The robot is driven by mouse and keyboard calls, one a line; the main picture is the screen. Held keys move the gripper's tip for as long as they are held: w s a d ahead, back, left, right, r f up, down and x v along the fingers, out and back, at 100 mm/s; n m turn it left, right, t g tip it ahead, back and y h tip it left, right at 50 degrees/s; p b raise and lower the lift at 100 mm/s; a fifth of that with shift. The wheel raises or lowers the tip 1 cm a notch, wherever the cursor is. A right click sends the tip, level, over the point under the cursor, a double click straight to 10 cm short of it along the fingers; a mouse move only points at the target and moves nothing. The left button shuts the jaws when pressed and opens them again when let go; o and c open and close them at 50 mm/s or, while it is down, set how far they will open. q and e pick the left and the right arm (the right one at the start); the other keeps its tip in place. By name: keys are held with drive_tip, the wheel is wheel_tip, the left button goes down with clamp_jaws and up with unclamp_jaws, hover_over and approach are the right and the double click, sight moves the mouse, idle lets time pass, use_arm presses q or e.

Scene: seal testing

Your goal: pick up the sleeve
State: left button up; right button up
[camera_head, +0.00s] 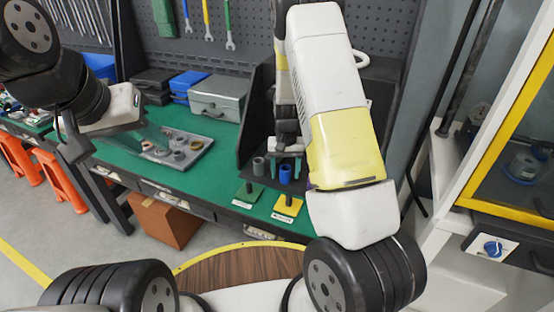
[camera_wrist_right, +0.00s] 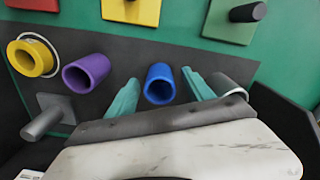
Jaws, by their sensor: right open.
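A blue sleeve (camera_head: 285,175) stands on the dark mat at the right end of the bench. In the right wrist view the blue sleeve (camera_wrist_right: 159,88) lies between the two teal fingers of my right gripper (camera_wrist_right: 160,77), with a gap on each side. The right gripper (camera_head: 285,166) is open and empty, above or around the sleeve; I cannot tell how low the fingertips are. A purple sleeve (camera_wrist_right: 87,73) stands to the left. A grey sleeve (camera_wrist_right: 228,84) is partly hidden behind the right finger.
A yellow ring-shaped part (camera_wrist_right: 33,58) and a grey post on a base (camera_wrist_right: 48,115) are left of the sleeves. Green (camera_head: 249,193) and yellow (camera_head: 288,206) post bases stand near the front edge. A parts tray (camera_head: 175,149) lies left. A dark panel stands close by.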

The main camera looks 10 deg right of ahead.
clamp_jaws()
drive_tip(key=shift+r, duration=0.15)
